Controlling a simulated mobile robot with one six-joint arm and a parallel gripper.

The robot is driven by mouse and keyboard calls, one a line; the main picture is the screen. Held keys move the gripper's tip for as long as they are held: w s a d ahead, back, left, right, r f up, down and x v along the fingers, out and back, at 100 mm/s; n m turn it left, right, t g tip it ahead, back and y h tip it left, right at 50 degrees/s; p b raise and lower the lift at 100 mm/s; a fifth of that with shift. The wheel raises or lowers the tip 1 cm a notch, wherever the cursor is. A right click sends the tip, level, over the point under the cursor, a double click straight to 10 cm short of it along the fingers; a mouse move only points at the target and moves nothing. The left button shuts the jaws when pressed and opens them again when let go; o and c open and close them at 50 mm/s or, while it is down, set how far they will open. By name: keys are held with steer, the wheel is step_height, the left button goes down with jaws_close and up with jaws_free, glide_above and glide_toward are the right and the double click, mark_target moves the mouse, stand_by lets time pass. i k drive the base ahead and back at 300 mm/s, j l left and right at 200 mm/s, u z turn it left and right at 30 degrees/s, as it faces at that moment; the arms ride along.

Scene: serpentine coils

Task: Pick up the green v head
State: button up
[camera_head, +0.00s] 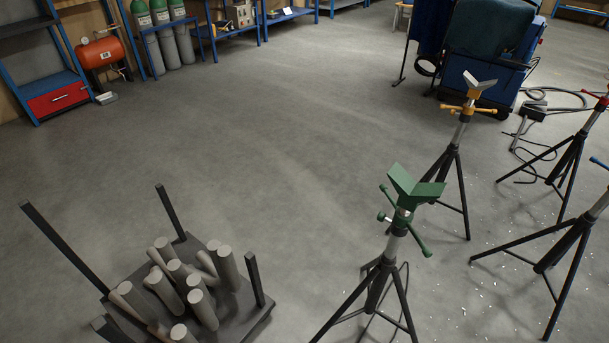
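The green v head (414,190) is a V-shaped green bracket on top of a black tripod stand (376,284) with a silver post, right of centre in the near part of the head view. Green handles stick out just below it. It stands upright and nothing touches it. My gripper is not in view.
A rack of grey cylinders (188,280) with upright posts stands at near left. A stand with a yellow collar (465,108), a red-topped stand (580,140) and another tripod (560,245) are to the right. Cables (550,100) lie at far right. The middle floor is clear.

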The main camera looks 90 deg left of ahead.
mark_target(405, 185)
steer(key=u, duration=2.25)
steer(key=z, duration=5.1)
steer(key=u, duration=5.1)
steer(key=i+u, duration=0.15)
steer(key=i, duration=0.3)
steer(key=i+l+u, duration=0.2)
steer(key=i, duration=0.25)
steer(key=i+l+u, duration=0.15)
steer(key=i, duration=0.3)
steer(key=j, duration=0.05)
